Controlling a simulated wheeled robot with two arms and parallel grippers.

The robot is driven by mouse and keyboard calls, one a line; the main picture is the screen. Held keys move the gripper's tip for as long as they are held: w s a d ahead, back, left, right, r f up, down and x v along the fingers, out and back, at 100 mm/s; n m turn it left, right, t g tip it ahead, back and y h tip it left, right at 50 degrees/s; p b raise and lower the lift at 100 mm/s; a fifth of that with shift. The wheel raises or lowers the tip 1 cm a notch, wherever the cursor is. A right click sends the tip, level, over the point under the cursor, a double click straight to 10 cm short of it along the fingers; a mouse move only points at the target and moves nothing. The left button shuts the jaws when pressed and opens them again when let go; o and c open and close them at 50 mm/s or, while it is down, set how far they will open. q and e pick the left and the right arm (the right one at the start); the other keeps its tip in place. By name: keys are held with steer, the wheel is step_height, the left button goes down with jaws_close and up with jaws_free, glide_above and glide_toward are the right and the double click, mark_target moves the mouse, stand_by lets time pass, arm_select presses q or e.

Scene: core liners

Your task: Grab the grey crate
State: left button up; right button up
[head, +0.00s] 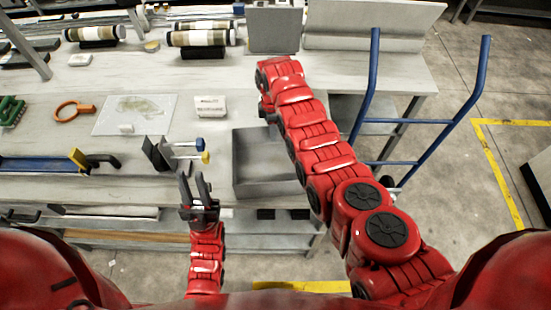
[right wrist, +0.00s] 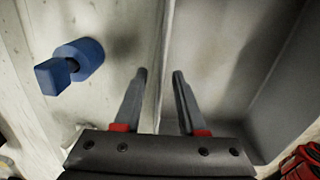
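The grey crate (head: 262,180) is an open-topped box at the front edge of the workbench in the head view, partly covered by my right arm. My right gripper is mostly hidden behind its own wrist in the head view. In the right wrist view my right gripper (right wrist: 159,74) is open. A thin upright wall of the crate (right wrist: 240,75) runs between its two fingers, with gaps on both sides. My left gripper (head: 195,182) is open and empty, left of the crate near the bench's front edge.
Blue and yellow knobs (head: 200,144) on a dark holder sit left of the crate; a blue knob (right wrist: 80,60) is close in the right wrist view. A blue hand truck (head: 372,80) stands right of the workbench (head: 225,75). A grey box (head: 275,30) stands at the back.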

steer(key=shift+f, duration=0.6)
jaws_close()
stand_by(1.1)
